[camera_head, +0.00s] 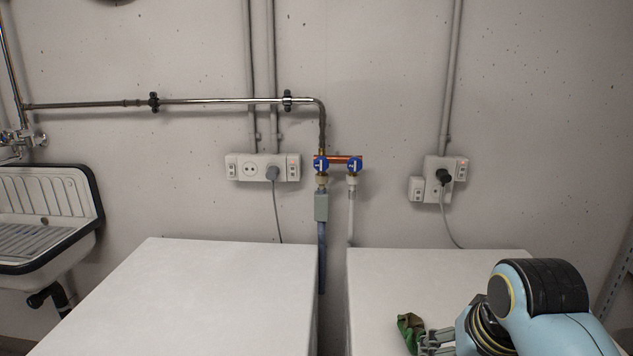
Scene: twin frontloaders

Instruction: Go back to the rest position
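My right arm comes in at the lower right, above the white top of the right machine (400,275). Its gripper (430,342) points left, and its grey fingers are small and partly cut off by the bottom edge. A crumpled green and brown cloth-like thing (409,328) is at the fingertips. I cannot tell whether the fingers are closed on it or only beside it, nor whether it rests on the machine top. My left gripper is not in view.
The left machine's white top (210,290) is bare, with a narrow gap between the two machines. A sink (45,220) is on the left wall side. Blue-handled taps (337,164), pipes and sockets (262,168) are on the back wall.

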